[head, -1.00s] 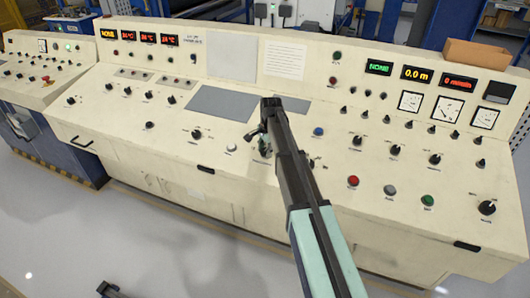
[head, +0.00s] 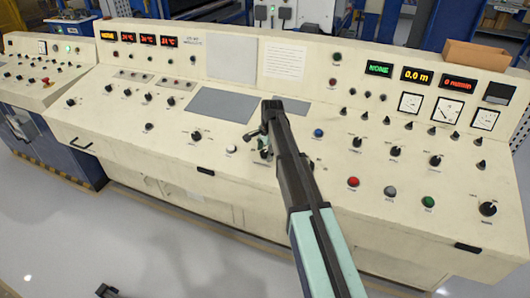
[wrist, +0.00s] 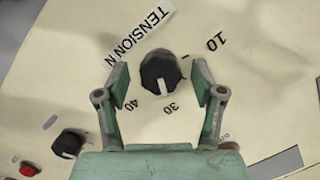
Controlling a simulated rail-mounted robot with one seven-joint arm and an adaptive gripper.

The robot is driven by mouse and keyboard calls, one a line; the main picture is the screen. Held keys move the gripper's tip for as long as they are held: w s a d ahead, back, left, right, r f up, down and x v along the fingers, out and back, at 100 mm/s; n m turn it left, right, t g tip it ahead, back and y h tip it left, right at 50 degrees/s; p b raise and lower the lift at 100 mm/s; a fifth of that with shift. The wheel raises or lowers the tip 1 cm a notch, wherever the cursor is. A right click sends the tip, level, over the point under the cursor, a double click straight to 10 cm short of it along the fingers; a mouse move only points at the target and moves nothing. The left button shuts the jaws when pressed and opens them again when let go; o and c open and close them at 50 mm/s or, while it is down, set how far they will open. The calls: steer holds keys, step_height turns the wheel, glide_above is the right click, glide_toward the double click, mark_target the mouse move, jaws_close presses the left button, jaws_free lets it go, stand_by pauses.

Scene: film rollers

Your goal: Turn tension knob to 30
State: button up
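The tension knob (wrist: 160,70) is black and round with a white pointer line. The white line points down in the wrist view, toward the printed 30 (wrist: 171,107). A 40 (wrist: 131,104) is to its lower left and a 10 (wrist: 216,41) to its upper right. My gripper (wrist: 161,80) is open, with one green-padded finger on each side of the knob and a visible gap on both sides. In the head view my gripper (head: 258,143) is low over the console, and my arm mostly hides the knob there.
Another black knob (wrist: 69,143) and a red button (wrist: 29,168) lie at the lower left of the wrist view. The cream console (head: 110,130) carries several other knobs, buttons and gauges. A flat grey panel (head: 222,104) lies left of my arm.

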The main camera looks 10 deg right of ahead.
steer(key=shift+r, duration=0.1)
step_height(320, 180, up, 12)
steer(key=s+d, duration=0.1)
steer(key=shift+s, duration=0.25)
steer(key=shift+f, duration=0.2)
stand_by(0.3)
